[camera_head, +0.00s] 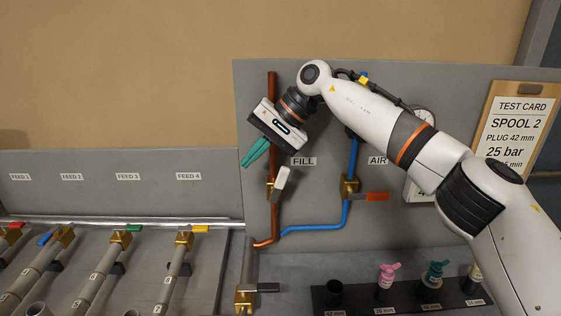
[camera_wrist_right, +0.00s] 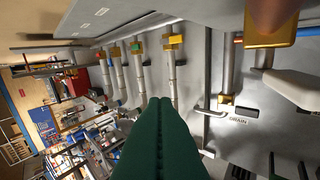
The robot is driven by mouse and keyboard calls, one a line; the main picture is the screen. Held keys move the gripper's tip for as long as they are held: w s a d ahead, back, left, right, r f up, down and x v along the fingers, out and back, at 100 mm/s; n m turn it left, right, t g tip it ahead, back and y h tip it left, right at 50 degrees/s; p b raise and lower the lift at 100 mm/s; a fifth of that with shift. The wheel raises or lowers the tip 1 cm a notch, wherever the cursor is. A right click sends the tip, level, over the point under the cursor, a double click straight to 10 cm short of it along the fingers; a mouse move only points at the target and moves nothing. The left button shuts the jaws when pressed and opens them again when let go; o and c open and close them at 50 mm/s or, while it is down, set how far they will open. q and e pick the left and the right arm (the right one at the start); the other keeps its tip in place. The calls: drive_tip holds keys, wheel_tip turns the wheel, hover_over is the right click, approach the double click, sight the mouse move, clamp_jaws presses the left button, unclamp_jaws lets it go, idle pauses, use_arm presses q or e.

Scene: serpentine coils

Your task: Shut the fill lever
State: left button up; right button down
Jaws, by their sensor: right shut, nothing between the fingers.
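The fill valve (camera_head: 271,187) is a brass body on the vertical copper pipe (camera_head: 272,90), beside the FILL label (camera_head: 303,161). Its white lever (camera_head: 282,181) slants up and slightly right, close to the line of the pipe. My right gripper (camera_head: 247,161) has green fingers, shut and empty, pointing down-left. It appears left of the pipe and above-left of the lever, apart from it. In the right wrist view the shut fingers (camera_wrist_right: 160,102) fill the lower middle; the white lever (camera_wrist_right: 295,88) and the brass valve (camera_wrist_right: 270,25) are at the right. My left gripper is out of view.
The AIR valve (camera_head: 349,185) with a red lever (camera_head: 376,197) sits on the blue pipe to the right. A drain valve (camera_head: 244,298) with a dark handle is below. Several feed valves line the left. A rack (camera_head: 360,298) of plugs stands at the lower right.

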sight(279, 183)
drive_tip(key=s+a+f+m+g+y+p, duration=0.1)
drive_tip(key=s+a+m+y, duration=0.15)
drive_tip(key=a, duration=0.35)
drive_tip(key=s+a+f+m+g+y, duration=0.1)
drive_tip(key=s+a+f+y, duration=0.1)
drive_tip(key=s+a+y, duration=0.3)
drive_tip(key=s+a+r+m+t+y+p, duration=0.1)
drive_tip(key=s+a+r+m+t+y, duration=0.4)
drive_tip(key=m, duration=0.8)
drive_tip(key=w+d+f+n+t+h+p, duration=0.1)
drive_tip(key=d+f+n+t+h, duration=0.3)
drive_tip(key=d+n+t+h, duration=0.95)
drive_tip(key=w+d+f+n+t+h+p, duration=0.1)
drive_tip(key=d+f+n+t+p, duration=0.35)
drive_tip(key=n, duration=1.75)
drive_tip(key=w+a+r+g, duration=0.1)
drive_tip(key=w+r+g, duration=0.15)
drive_tip(key=w, duration=0.75)
drive_tip(key=d, duration=0.1)
drive_tip(key=d+f+p, duration=0.1)
drive_tip(key=d+p, duration=0.1)
drive_tip(key=shift+s+d+f+t, duration=0.25)
drive_tip(key=shift+s, duration=0.1)
